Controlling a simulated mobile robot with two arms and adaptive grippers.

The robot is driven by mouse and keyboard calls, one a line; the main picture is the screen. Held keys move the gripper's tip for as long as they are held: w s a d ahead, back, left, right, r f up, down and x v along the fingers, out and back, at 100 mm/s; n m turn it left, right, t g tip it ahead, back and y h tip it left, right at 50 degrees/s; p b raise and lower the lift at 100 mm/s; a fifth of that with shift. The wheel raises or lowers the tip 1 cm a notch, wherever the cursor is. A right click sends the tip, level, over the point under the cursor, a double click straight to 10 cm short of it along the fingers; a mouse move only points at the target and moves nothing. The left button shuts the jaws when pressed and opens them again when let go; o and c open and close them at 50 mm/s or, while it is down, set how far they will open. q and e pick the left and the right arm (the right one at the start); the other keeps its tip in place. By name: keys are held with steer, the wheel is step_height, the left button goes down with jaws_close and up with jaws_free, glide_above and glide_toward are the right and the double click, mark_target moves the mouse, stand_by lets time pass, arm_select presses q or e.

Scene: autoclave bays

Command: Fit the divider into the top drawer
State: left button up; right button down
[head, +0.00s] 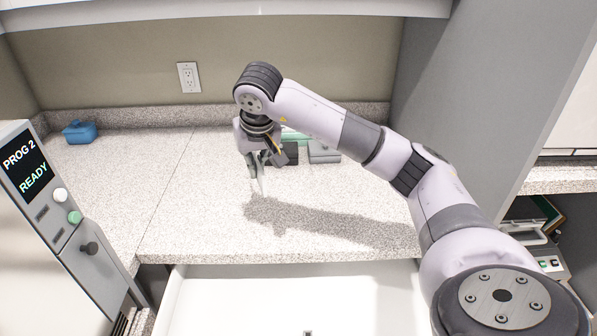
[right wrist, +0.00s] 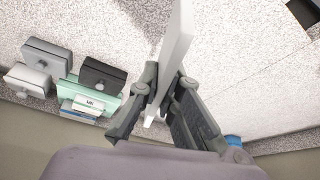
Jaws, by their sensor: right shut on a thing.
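My right gripper (head: 260,160) is shut on the divider (head: 259,182), a thin pale strip, and holds it above the speckled counter. In the right wrist view the divider (right wrist: 174,58) runs between the two fingers of the gripper (right wrist: 168,80) and sticks out well past them. The top drawer (head: 290,290) is pulled open below the counter's front edge, white inside; its front is cut off by the frame. The divider is apart from the drawer, behind it over the counter. My left gripper is not in view.
Several small boxes stand at the back of the counter: a dark one (right wrist: 100,73), grey ones (right wrist: 45,55), and a green holder (right wrist: 82,92). A blue container (head: 80,132) is back left. A PROG 2 machine (head: 45,230) stands left, a grey partition (head: 490,90) right. The middle counter is clear.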

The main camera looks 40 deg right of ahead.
steer(key=w+d+r+m+h, duration=0.1)
steer(key=d+r+m, duration=0.15)
steer(key=d, duration=0.55)
steer(key=w+d+r+m, duration=0.1)
steer(key=d+r, duration=0.2)
steer(key=d, duration=0.4)
steer(key=p, duration=0.2)
glide_above(302, 188)
steer(key=s+a, duration=0.1)
steer(key=shift+g, duration=0.4)
step_height(302, 188, down, 15)
steer(key=shift+r, duration=0.2)
step_height(302, 188, down, 4)
steer(key=shift+f, duration=0.4)
steer(key=shift+f, duration=0.2)
steer(key=c, duration=1.8)
jaws_free()
steer(key=shift+r, duration=0.1)
